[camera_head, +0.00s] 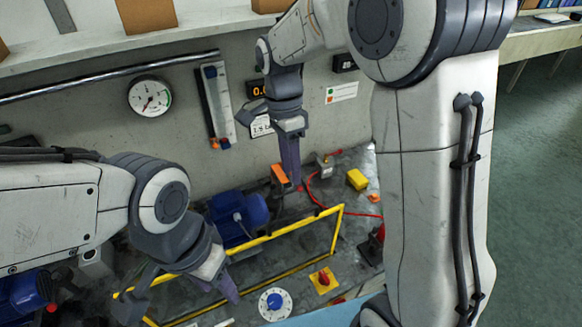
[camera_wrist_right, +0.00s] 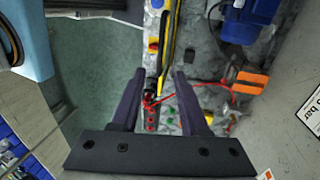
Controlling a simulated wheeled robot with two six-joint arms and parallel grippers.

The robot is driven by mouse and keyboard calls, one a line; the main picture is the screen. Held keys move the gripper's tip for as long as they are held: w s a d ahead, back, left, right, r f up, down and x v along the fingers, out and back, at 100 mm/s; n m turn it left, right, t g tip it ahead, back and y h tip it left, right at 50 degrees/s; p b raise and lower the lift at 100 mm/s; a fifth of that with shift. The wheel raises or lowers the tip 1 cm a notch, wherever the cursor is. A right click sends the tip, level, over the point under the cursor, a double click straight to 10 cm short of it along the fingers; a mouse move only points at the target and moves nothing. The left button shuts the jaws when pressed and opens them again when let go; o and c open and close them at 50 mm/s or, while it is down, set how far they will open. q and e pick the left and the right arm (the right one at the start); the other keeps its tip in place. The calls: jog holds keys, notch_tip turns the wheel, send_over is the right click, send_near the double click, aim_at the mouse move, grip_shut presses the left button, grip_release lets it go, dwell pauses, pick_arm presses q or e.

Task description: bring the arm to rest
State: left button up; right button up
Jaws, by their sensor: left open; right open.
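My right arm reaches in from the top right in the head view, and its gripper (camera_head: 290,165) hangs pointing down over the back of the bench, near an orange block (camera_head: 281,175). In the right wrist view the two dark fingers of this gripper (camera_wrist_right: 158,85) stand apart with nothing held between them. Behind the gap are a red cable and a black part on the bench. My left gripper (camera_head: 182,298) is at the lower left, angled down over the yellow guard frame (camera_head: 285,231), with its fingers spread and empty.
A blue motor (camera_head: 238,214) stands behind the guard frame. A blue-and-white dial (camera_head: 274,303) and a red-and-yellow switch (camera_head: 323,280) are at the front. A yellow block (camera_head: 357,180) lies at the back. A gauge (camera_head: 150,96) hangs on the wall. Open floor (camera_head: 535,190) lies at the right.

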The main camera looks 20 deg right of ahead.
dwell(0.4)
jog(key=s+a+f+n+b, duration=0.2)
jog(key=s+f+n, duration=0.1)
jog(key=s+n, duration=0.4)
jog(key=s+a+f+n+t+y+b, duration=0.1)
jog(key=s+a+f+n+b, duration=0.2)
jog(key=s+n, duration=0.4)
jog(key=s+a+f+n+t+b, duration=0.1)
jog(key=s+a+f+n+b, duration=0.1)
jog(key=s+n, duration=0.5)
jog(key=shift+a+f+n+b, duration=0.4)
jog(key=shift+f+n, duration=0.3)
jog(key=shift+n, duration=0.4)
